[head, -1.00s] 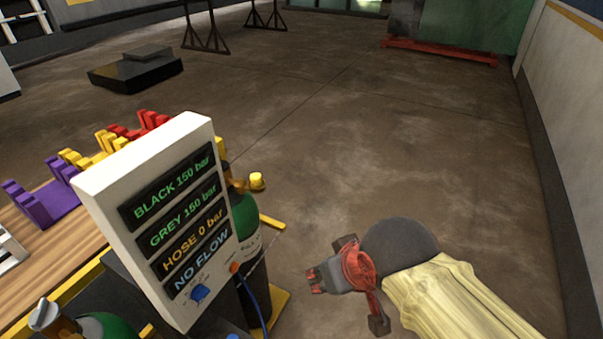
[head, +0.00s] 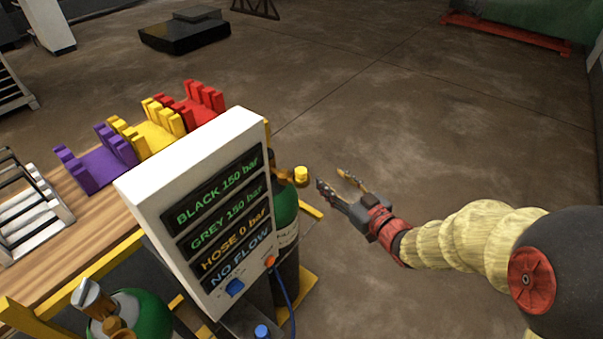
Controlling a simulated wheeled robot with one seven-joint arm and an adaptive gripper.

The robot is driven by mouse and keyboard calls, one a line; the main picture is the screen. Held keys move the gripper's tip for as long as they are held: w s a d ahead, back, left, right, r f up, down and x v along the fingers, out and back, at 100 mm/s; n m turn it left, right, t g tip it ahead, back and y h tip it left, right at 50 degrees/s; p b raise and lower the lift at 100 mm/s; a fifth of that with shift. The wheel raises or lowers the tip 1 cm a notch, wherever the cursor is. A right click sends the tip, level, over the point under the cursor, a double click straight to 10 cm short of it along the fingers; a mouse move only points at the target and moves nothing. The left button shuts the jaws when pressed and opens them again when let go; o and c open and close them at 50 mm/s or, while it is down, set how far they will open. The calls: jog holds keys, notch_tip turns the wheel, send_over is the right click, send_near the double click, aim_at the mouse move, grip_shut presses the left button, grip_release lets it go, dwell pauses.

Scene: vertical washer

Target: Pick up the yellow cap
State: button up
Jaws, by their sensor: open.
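The yellow cap (head: 301,174) sits on the brass valve at the top of a green gas cylinder (head: 286,208), just right of the display panel. My gripper (head: 330,178) is open and empty, a short way right of the cap in the picture. Its fingers point left and up toward the cap, and a gap shows between the fingers and the cap. The cylinder's upper left side is hidden behind the panel.
The white display panel (head: 190,155) reads "HOSE 0 bar" and "NO FLOW" and stands close left of the cap. A blue hose (head: 286,293) hangs below it. Purple, yellow and red holders (head: 100,165) stand on the wooden bench.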

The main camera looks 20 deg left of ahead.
aim_at(305, 174)
jog(key=s+a+y, duration=0.1)
jog(key=a, duration=0.1)
jog(key=s+a+f+n+g+y, duration=0.1)
jog(key=shift+s+a+f+y, duration=0.1)
jog(key=shift+s+a+y, duration=0.25)
jog(key=shift+s+y, duration=0.05)
jog(key=shift+w+a+g, duration=0.15)
jog(key=shift+w+a, duration=0.15)
jog(key=shift+a, duration=0.25)
jog(key=shift+w+a+g, duration=0.15)
jog(key=shift+w+a, duration=0.1)
jog(key=shift+a, duration=0.25)
jog(key=shift+w+r+b+x, duration=0.15)
jog(key=shift+b+x, duration=0.15)
jog(key=shift+x, duration=0.6)
jog(key=shift+r+b+x, duration=0.2)
jog(key=shift+b+x, duration=0.1)
jog(key=shift+x, duration=0.55)
jog(key=shift+w+r+b+x, duration=0.15)
jog(key=shift+b+x, duration=0.15)
jog(key=shift+x, duration=0.6)
jog(key=shift+s+d, duration=0.1)
jog(key=shift+d, duration=0.1)
jog(key=c, duration=0.3)
grip_shut()
